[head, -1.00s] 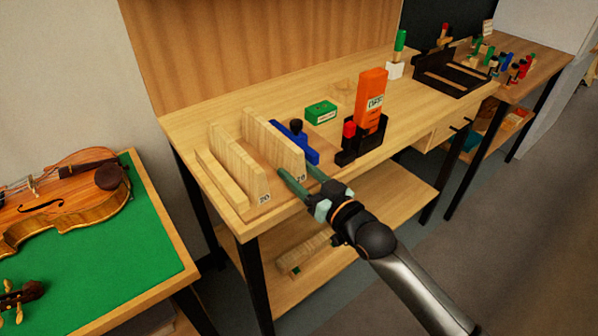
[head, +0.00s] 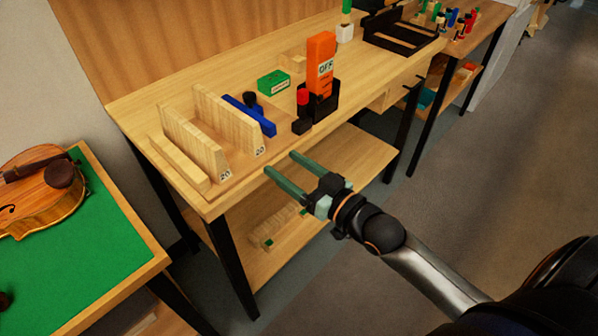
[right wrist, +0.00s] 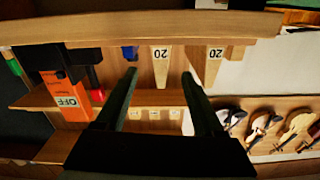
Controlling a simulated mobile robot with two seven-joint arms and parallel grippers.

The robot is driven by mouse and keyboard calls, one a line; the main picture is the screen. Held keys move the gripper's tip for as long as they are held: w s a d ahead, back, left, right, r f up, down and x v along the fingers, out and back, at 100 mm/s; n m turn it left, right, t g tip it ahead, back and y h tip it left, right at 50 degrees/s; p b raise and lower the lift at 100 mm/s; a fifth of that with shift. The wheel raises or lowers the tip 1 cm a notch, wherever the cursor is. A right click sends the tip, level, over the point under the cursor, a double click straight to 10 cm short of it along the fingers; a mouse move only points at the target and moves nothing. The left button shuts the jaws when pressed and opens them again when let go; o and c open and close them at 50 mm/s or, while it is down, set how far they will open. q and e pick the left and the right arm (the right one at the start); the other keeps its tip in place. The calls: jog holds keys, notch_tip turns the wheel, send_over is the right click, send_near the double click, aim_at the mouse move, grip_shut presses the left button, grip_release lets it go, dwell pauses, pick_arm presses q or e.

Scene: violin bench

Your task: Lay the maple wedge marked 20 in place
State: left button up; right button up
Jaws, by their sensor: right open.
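Two pale wooden wedges with labels reading 20 stand on edge, side by side, near the left front of the bench: the left wedge (head: 193,140) and the right wedge (head: 226,115). In the right wrist view both labels appear upside down, and one wedge (right wrist: 161,72) shows between my fingers, beyond their tips. My right gripper (head: 279,163) is open and empty, just off the bench's front edge and apart from the right wedge. My left gripper is not in view.
A lower wooden strip (head: 178,158) lies left of the wedges. A blue tool (head: 250,116), a green box (head: 274,81) and an orange tool marked OFF (head: 320,65) in a black holder are to the right. A violin (head: 40,195) lies on a green-topped table (head: 95,255) at left.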

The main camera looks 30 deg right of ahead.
jog(key=s+a+f+g+h, duration=0.1)
jog(key=s+f+g, duration=0.1)
jog(key=s+f, duration=0.3)
jog(key=s+a+f+g+h, duration=0.1)
jog(key=s+f, duration=0.4)
jog(key=f, duration=0.6)
jog(key=s+a+f+g+h, duration=0.1)
jog(key=s+a+f+g, duration=0.2)
jog(key=f, duration=0.6)
jog(key=s+g, duration=0.2)
jog(key=shift+s, duration=0.35)
